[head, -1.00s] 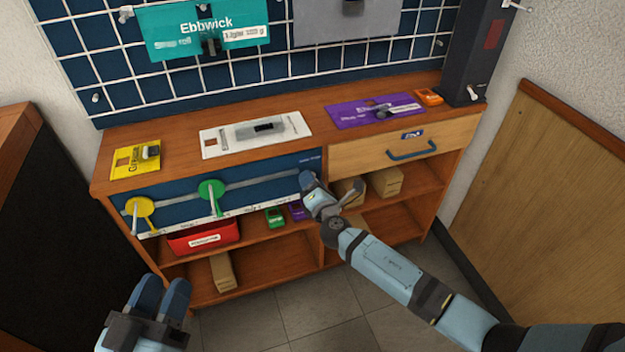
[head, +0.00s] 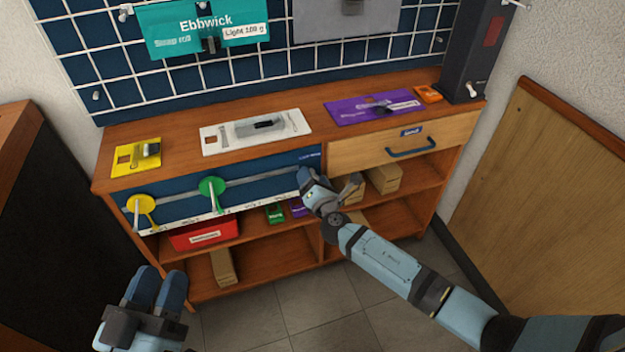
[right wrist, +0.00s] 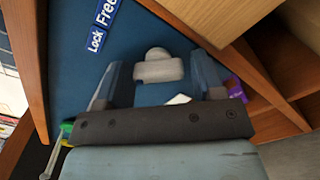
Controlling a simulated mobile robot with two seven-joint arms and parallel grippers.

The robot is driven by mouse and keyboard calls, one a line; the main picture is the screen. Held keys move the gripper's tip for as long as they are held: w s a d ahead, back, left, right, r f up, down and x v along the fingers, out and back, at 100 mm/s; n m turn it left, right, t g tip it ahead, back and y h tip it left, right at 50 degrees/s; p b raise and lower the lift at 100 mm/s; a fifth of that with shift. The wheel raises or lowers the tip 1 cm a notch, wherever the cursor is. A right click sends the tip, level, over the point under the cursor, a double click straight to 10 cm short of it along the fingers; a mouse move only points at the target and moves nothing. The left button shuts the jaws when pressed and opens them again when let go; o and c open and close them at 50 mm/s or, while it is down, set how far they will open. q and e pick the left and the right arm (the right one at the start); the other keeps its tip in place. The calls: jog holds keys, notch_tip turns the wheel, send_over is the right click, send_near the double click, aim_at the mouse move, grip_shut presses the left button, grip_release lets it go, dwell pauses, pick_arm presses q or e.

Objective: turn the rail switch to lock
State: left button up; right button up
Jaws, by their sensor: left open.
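The rail switch (right wrist: 157,67) is a pale grey knob on the blue panel (right wrist: 75,75). In the right wrist view it stands between the two fingers of my right gripper (right wrist: 160,82), with gaps at its sides. The blue labels Free (right wrist: 106,12) and Lock (right wrist: 96,40) are beside it on the panel. In the head view my right gripper (head: 308,182) is at the right end of the panel and hides the switch. My left gripper (head: 158,287) is open and empty at the lower left, away from the furniture.
Yellow (head: 140,203) and green (head: 212,187) handles stick out from the panel, left of my right gripper. A drawer with a blue handle (head: 410,148) is to the right. A red bin (head: 205,235) and boxes (head: 384,179) fill shelves below. Floor in front is clear.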

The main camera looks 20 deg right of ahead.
jog(key=shift+o, duration=0.2)
jog(key=shift+a, duration=0.2)
pick_arm(q)
jog(key=f+p, duration=0.1)
jog(key=a+f+g+y+p, duration=0.1)
jog(key=shift+w+f, duration=0.2)
jog(key=shift+f, duration=0.1)
pick_arm(e)
jog(key=s, duration=1.4)
jog(key=shift+d, duration=0.45)
jog(key=shift+w, duration=0.1)
jog(key=shift+f, duration=0.1)
